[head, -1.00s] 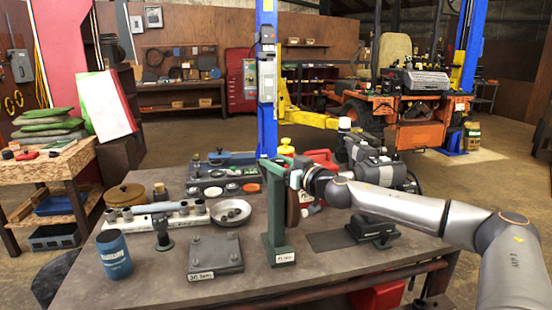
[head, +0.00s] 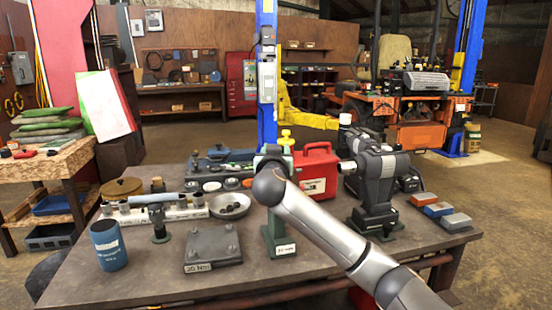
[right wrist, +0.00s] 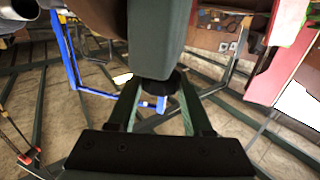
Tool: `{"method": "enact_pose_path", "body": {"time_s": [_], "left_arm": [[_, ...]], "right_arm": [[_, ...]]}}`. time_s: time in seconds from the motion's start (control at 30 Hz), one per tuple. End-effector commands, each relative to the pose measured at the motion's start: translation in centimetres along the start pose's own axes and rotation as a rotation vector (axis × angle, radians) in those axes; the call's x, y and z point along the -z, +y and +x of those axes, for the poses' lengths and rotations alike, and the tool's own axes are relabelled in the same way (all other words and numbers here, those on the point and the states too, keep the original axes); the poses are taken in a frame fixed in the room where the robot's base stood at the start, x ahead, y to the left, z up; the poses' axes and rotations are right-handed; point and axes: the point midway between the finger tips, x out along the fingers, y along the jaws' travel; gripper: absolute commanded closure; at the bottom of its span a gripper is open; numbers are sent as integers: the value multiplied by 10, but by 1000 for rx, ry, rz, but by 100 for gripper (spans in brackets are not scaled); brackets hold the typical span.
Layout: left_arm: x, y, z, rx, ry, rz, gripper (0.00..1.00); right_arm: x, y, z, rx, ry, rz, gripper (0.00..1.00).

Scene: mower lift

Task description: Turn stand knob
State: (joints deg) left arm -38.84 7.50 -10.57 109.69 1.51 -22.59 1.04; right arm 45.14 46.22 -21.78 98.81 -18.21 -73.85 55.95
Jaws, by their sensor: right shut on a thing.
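The green stand (head: 272,240) stands on the bench with a small white label at its foot. My right arm crosses in front of its upper part and hides its knob and my gripper in the head view. In the right wrist view, the stand's dark green block (right wrist: 158,40) fills the upper middle. A dark round knob (right wrist: 160,86) sticks out below it, between the two fingers of my right gripper (right wrist: 160,92). The gripper is shut on this knob. My left gripper is in neither view.
A grey bench grinder (head: 378,185) stands right of the stand, a red case (head: 316,170) behind it. To the left are a flat plate (head: 212,248), a metal bowl (head: 230,205) and a blue cup (head: 110,245). Coloured blocks (head: 438,210) lie at the bench's right end.

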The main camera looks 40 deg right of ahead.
Motion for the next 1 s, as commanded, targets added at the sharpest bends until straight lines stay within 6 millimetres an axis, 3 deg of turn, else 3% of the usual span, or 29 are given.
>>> {"method": "enact_pose_path", "body": {"time_s": [0.57, 1.0], "left_arm": [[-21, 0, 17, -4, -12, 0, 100], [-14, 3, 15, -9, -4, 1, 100]], "right_arm": [[0, -2, 0, -519, -2, -2, 100], [4, -1, 0, -756, 5, -1, 100]]}}
